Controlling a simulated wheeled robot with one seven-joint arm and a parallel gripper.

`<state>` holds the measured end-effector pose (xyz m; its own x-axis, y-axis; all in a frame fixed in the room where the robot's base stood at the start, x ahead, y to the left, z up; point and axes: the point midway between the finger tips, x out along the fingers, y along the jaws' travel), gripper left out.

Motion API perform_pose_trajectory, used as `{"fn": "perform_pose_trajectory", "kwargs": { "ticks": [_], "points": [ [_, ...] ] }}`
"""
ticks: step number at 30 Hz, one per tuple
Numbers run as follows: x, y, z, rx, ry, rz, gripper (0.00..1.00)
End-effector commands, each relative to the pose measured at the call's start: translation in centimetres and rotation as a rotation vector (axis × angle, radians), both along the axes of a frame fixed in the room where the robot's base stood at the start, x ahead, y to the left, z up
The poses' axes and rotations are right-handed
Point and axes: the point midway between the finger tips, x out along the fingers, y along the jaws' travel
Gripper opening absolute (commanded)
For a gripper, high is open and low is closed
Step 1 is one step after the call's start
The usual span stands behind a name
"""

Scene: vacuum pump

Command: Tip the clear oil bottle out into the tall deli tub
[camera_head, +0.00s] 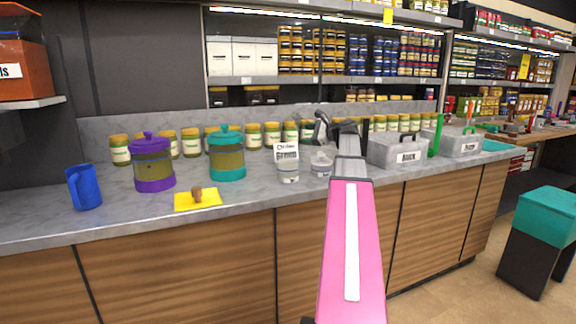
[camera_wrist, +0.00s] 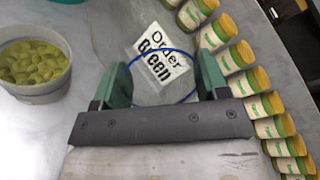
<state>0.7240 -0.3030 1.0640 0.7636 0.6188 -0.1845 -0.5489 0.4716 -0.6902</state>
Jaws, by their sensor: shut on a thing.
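My gripper (camera_wrist: 164,84) has its green fingers on either side of a clear, see-through vessel with a blue ring (camera_wrist: 143,90). I take this vessel for the clear oil bottle; its content is hard to see. In the head view my gripper (camera_head: 324,132) is over the counter, partly hidden by my arm, with a small clear vessel (camera_head: 321,165) below it. That label (camera_wrist: 162,55) shows behind the blue ring in the wrist view. I see no stream pouring.
A tub of green pieces (camera_wrist: 35,68) is at left in the wrist view. Left along the counter (camera_head: 240,196) are a teal jar (camera_head: 227,165), yellow cloth (camera_head: 198,203), purple jar (camera_head: 153,165) and blue jug (camera_head: 84,188). Grey bins (camera_head: 398,150) stand right; lidded jars (camera_wrist: 235,57) line the back.

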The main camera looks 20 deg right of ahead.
Motion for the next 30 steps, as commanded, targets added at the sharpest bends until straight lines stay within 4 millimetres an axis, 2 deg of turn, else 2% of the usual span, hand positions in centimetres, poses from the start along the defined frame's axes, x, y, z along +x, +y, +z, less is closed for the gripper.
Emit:
{"fn": "perform_pose_trajectory", "kwargs": {
  "ticks": [4, 13, 20, 30],
  "points": [
    [-0.5, 0.8, -1.4, 0.139, 0.075, 0.000, 0.35],
    [-0.4, 0.7, -1.0, 0.395, 0.213, 0.001, 0.35],
    [-0.6, 1.0, 0.4, 0.556, 0.300, 0.001, 0.35],
    [-0.8, 1.4, -0.2, 0.694, 0.374, 0.000, 0.35]
  ]
}}
